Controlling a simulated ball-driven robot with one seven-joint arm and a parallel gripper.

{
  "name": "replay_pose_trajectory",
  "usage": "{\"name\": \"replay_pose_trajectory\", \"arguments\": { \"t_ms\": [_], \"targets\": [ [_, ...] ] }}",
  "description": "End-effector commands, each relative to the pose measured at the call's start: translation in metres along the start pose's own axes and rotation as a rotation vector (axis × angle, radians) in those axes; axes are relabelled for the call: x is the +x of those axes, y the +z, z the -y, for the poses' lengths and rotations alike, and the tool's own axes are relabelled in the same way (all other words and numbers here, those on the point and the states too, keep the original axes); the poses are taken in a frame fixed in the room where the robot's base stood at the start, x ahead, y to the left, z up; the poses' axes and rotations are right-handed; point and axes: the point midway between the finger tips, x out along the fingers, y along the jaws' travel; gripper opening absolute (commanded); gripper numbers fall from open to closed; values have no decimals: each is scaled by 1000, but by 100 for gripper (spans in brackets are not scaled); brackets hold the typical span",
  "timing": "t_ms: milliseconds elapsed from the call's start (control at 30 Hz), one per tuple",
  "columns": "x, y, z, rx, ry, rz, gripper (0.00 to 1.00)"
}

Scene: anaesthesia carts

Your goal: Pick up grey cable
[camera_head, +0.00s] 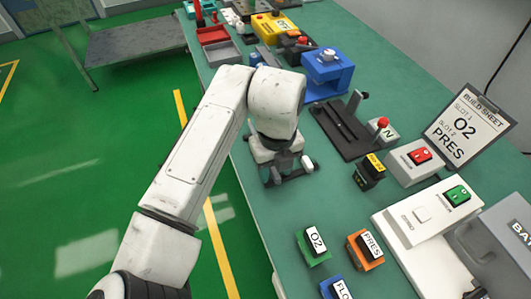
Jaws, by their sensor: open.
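I cannot make out a grey cable in the head view. A thin dark cord (508,52) runs down the wall at the upper right, near the build sheet. My gripper (291,174) hangs over the left part of the green table (315,205), pointing down. Its jaws are apart, and I see nothing between them. My white arm hides part of the table's left edge. I cannot tell how high the gripper is above the table.
Green O2 (313,246), orange PRES (365,249) and blue blocks (338,288) stand at the front. A black slotted fixture (345,130), a blue machine (327,72), red-button box (410,162), build sheet (470,125) and grey box (500,240) stand around. A grey bench (135,45) is behind left.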

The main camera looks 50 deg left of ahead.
Motion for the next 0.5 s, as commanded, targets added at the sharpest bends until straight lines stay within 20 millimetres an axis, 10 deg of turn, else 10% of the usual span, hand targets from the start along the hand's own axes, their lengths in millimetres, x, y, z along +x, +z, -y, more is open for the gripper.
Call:
{"name": "replay_pose_trajectory", "arguments": {
  "t_ms": [500],
  "targets": [
    [0, 0, 0, 0, 0, 0, 11]
  ]
}}
